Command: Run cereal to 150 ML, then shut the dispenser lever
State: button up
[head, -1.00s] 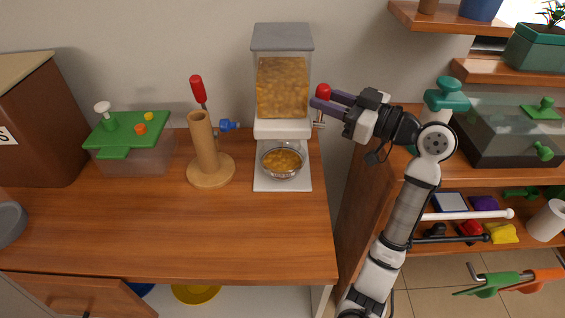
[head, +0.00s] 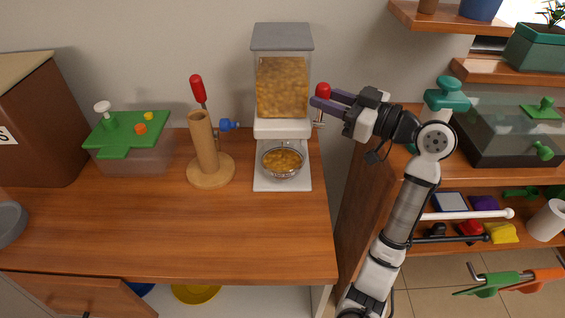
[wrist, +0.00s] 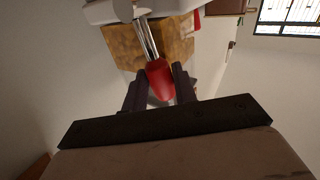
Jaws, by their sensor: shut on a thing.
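The cereal dispenser (head: 283,38) stands at the back of the wooden counter, its clear hopper holding golden cereal (head: 282,88). A clear bowl (head: 282,173) sits on its white base under the outlet, with cereal inside. Any volume marks on the bowl are too small to read. The dispenser lever is a metal rod with a red knob (head: 323,90) on the right side, pointing up. My gripper (head: 322,97) is shut on the red knob from the right. The wrist view shows the knob (wrist: 160,80) between the two dark fingers, with the metal rod running up from it.
A wooden stand (head: 207,150) with a red-handled tool and a blue knob is left of the dispenser. A green-lidded clear box (head: 130,135) stands further left. Shelves with a green-grey tank (head: 510,125) are at right. The counter front is clear.

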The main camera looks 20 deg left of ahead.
jog(key=shift+w+a+r, duration=0.1)
jog(key=shift+w, duration=0.3)
jog(key=shift+w+r, duration=0.15)
jog(key=shift+w, duration=0.1)
jog(key=o, duration=0.6)
jog(key=shift+a, duration=0.1)
jog(key=o, duration=0.4)
jog(key=shift+w+a, duration=0.1)
jog(key=shift+w, duration=0.05)
jog(key=shift+c, duration=0.2)
jog(key=shift+a, duration=0.1)
jog(key=shift+s, duration=0.25)
jog(key=shift+d, duration=0.2)
